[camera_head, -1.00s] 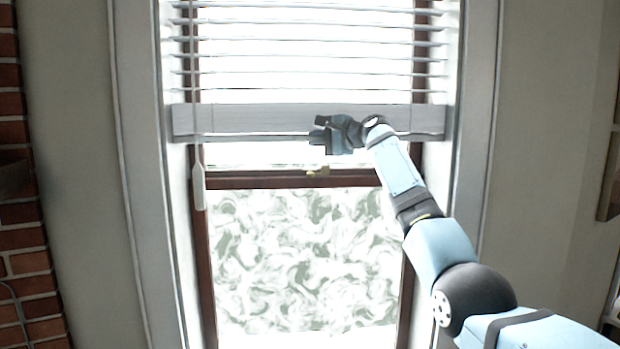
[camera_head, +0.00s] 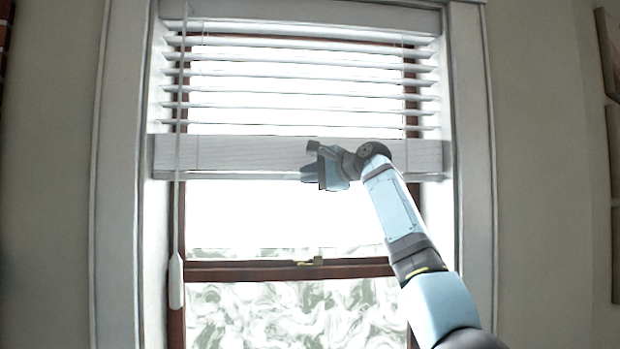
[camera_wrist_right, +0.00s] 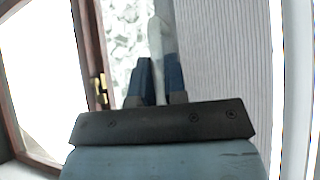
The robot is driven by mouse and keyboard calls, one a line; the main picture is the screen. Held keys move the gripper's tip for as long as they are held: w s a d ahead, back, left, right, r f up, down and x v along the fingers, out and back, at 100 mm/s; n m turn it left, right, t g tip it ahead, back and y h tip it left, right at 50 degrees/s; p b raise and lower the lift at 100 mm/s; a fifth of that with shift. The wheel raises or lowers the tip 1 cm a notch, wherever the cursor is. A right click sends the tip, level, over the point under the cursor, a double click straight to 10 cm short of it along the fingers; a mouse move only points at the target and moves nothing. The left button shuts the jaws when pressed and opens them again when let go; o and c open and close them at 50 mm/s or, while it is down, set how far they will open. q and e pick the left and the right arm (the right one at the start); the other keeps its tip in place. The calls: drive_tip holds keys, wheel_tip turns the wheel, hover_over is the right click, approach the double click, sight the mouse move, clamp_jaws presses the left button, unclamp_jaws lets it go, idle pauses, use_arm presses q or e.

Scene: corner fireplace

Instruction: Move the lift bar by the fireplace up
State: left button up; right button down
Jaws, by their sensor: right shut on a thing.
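The lift bar (camera_head: 235,152) is the wide pale-grey bottom rail of the white window blind and hangs level across the upper window. My right gripper (camera_head: 322,166) is at the bar, a little right of its middle, and is shut on it. The exact contact is hard to see. In the right wrist view, the finely striped bar (camera_wrist_right: 225,60) fills the area right of the blue fingers (camera_wrist_right: 158,82). My left gripper is not in view.
Blind slats (camera_head: 300,90) are spread above the bar. A white wand (camera_head: 176,283) hangs at the left. Below the bar is bright glass, then the brown sash rail (camera_head: 240,270) with a brass latch (camera_head: 316,261). The pale window frame (camera_head: 470,180) stands on the right.

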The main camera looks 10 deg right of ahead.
drive_tip(key=c, duration=1.2)
unclamp_jaws()
drive_tip(key=shift+d+r, duration=0.1)
drive_tip(key=shift+r, duration=0.35)
drive_tip(key=shift+o, duration=0.2)
drive_tip(key=shift+f, duration=0.1)
drive_tip(key=b+v, duration=0.5)
drive_tip(key=v, duration=0.8)
drive_tip(key=shift+s+d, duration=0.3)
